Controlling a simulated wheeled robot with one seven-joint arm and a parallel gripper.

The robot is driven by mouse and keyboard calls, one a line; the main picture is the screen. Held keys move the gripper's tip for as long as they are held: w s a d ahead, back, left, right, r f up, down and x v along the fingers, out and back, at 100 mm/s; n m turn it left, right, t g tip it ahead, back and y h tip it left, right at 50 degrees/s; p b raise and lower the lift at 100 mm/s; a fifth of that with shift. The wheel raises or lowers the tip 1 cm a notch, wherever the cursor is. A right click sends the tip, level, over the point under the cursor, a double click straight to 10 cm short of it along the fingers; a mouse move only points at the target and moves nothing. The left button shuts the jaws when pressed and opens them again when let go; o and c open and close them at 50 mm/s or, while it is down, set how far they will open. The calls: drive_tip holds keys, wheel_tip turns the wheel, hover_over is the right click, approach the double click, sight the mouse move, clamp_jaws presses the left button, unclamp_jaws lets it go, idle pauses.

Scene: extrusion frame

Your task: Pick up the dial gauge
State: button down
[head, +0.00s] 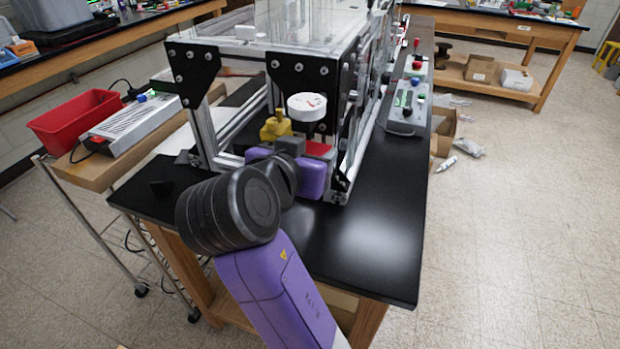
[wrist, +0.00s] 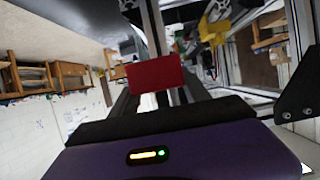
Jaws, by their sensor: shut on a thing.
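The dial gauge (head: 307,105) has a round white face with red marks, and it stands at the near end of the extrusion frame (head: 203,115). My purple gripper (head: 304,147) is directly below the dial in the head view, shut on the gauge's lower part. The contact itself is hidden there by the fingers and a red block (head: 319,150). In the wrist view the red block (wrist: 155,74) sits in front of my gripper's dark front edge. I cannot make out the dial face there.
A yellow part (head: 275,126) is close left of the gauge and also shows in the wrist view (wrist: 213,31). Black corner plates (head: 301,78) stand close behind. The black tabletop (head: 375,235) is clear at right. A red bin (head: 75,123) is at left.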

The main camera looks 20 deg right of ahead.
sight(312, 98)
wheel_tip(312, 98, up, 11)
drive_tip(key=shift+a+f, duration=0.1)
drive_tip(key=shift+f, duration=0.2)
drive_tip(key=f+p, duration=0.1)
drive_tip(key=f, duration=0.6)
drive_tip(key=s+f+p, duration=0.1)
drive_tip(key=f, duration=0.6)
drive_tip(key=f+p, duration=0.2)
drive_tip(key=f, duration=0.6)
drive_tip(key=shift+s+d, duration=0.2)
drive_tip(key=shift+d, duration=0.05)
drive_tip(key=f, duration=0.1)
drive_tip(key=w+f, duration=0.1)
drive_tip(key=shift+w+f, duration=0.2)
drive_tip(key=shift+f, duration=0.15)
drive_tip(key=shift+a+r, duration=0.1)
drive_tip(key=shift+b, duration=0.35)
drive_tip(key=shift+w+f+b, duration=0.15)
drive_tip(key=shift+f+b, duration=0.9)
drive_tip(key=shift+f, duration=0.3)
